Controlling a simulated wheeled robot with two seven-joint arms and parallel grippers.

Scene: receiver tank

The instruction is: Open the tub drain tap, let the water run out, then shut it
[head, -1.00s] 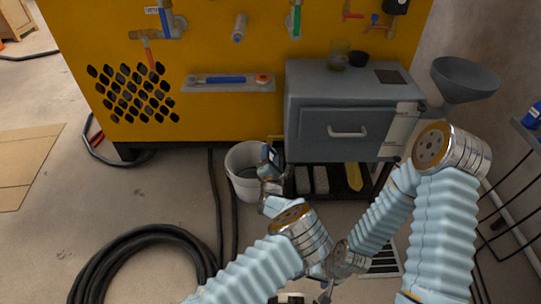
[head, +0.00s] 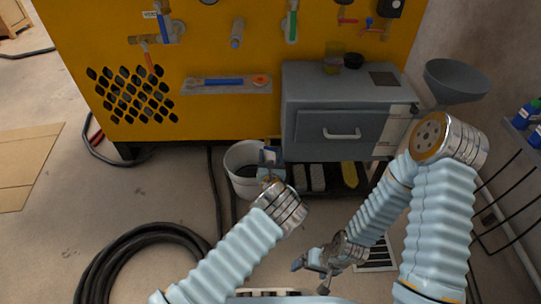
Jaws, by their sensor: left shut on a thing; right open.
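The grey tub (head: 300,132), a box with a pale front handle, stands against the yellow machine. A white bucket (head: 231,160) stands on the floor at its lower left. My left gripper (head: 270,156) is at the tub's lower left corner, over the bucket's right edge, shut on what appears to be the drain tap. The gripper and wrist hide the tap, so its open or shut position cannot be told. No water stream is discernible. The bucket's inside looks dark. My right gripper (head: 308,264) is open and empty, low over the floor in front of the tub, apart from it.
A yellow machine (head: 200,115) with valves stands behind. A black rack with several bars and a yellow item (head: 349,175) is under the tub. A coiled black hose (head: 110,250) lies on the floor at left. A grey funnel (head: 455,80) is at right.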

